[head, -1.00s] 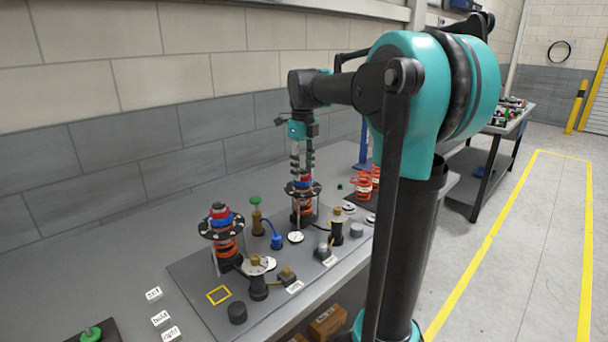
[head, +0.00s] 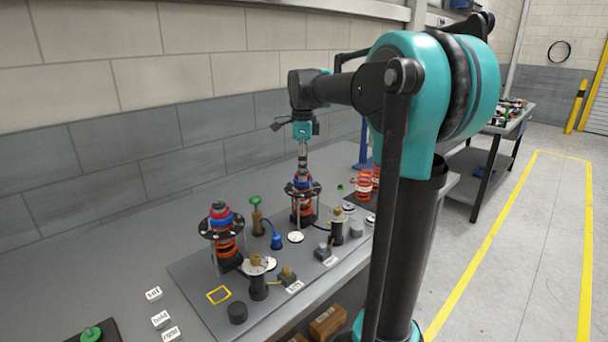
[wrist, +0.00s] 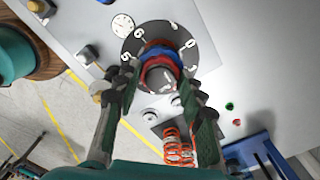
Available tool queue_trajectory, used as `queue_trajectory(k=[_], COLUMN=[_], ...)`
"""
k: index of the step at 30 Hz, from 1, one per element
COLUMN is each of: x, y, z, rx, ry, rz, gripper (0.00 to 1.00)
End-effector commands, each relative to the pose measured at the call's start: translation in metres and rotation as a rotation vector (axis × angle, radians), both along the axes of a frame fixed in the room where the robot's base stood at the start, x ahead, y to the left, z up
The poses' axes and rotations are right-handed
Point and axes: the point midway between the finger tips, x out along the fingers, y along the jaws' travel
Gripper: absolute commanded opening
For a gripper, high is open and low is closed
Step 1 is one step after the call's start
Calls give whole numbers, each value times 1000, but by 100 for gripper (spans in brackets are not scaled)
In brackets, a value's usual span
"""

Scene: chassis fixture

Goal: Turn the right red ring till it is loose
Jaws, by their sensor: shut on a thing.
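The right red ring (wrist: 170,72) sits at the top of the right spring assembly, with a blue ring (wrist: 160,54) right by it. A dark dial plate (wrist: 139,48) with white numbers surrounds them. My gripper (wrist: 159,70) points down over the assembly, one finger on each side of the red ring, shut on it. In the head view my gripper (head: 302,172) is above the right assembly, its fingers seen nearly edge-on. They hide part of the ring. The left assembly (head: 221,222) has its own red and blue rings and stands apart.
A grey fixture plate (head: 200,290) carries black posts, white discs and a blue fitting (head: 276,241). A green-topped brass post (head: 256,213) stands between the assemblies. The bench's left part is mostly bare, with small labels.

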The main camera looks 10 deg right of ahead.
Motion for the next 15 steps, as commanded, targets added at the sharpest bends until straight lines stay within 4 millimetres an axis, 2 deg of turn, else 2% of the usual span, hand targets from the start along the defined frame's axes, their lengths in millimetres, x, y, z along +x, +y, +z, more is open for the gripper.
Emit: queue_trajectory(k=[15], x=[0], y=[0], z=[0], rx=[0], ry=[0], rz=[431], gripper=[7])
